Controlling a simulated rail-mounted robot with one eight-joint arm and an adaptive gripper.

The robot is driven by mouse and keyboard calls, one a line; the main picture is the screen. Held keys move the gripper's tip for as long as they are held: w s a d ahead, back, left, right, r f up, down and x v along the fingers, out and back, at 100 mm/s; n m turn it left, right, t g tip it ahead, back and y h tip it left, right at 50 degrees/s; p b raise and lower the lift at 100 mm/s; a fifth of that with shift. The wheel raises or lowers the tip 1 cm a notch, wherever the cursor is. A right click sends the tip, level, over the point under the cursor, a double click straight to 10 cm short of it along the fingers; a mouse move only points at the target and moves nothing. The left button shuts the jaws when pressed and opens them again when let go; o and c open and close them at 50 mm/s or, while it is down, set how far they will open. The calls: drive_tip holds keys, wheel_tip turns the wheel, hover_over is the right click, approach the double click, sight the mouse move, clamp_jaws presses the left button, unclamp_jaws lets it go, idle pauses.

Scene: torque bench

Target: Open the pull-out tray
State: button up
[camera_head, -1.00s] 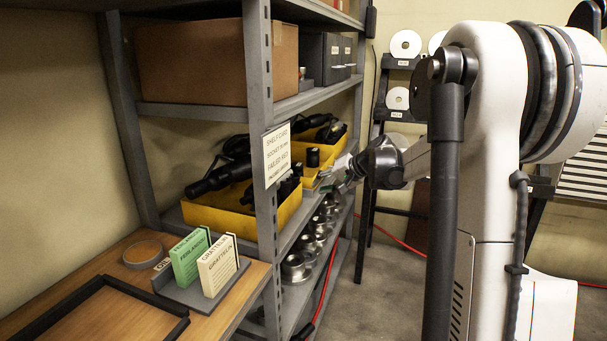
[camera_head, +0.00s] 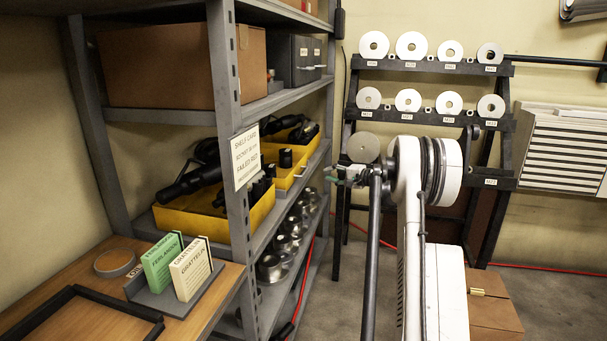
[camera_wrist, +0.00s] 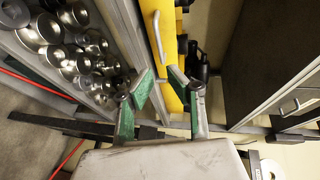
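The yellow pull-out tray (camera_head: 284,178) sits on the middle shelf in the head view, with a pale bar handle (camera_head: 303,171) on its front. In the wrist view the yellow tray front (camera_wrist: 173,50) runs up from the middle, and its curved metal handle (camera_wrist: 158,38) shows beyond my fingertips. My gripper (camera_head: 335,178) is just right of the tray front, apart from the handle. In the wrist view my gripper (camera_wrist: 161,80) has its two green-padded fingers spread, with nothing held between them. The head view shows the fingertips only small.
A larger yellow bin (camera_head: 205,217) with black tools stands left of the tray. Metal rings (camera_head: 272,266) fill the shelf below. A grey post (camera_head: 238,200) with a sign stands in front. A disc rack (camera_head: 430,115) stands behind my arm. A cardboard box (camera_head: 492,310) is on the floor.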

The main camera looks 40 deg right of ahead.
sight(305, 172)
drive_tip(key=b+x, duration=0.2)
drive_tip(key=x, duration=1)
drive_tip(key=shift+w+f+b, duration=0.1)
drive_tip(key=shift+w+b, duration=0.2)
drive_tip(key=shift+b, duration=0.1)
drive_tip(key=shift+c, duration=0.4)
clamp_jaws()
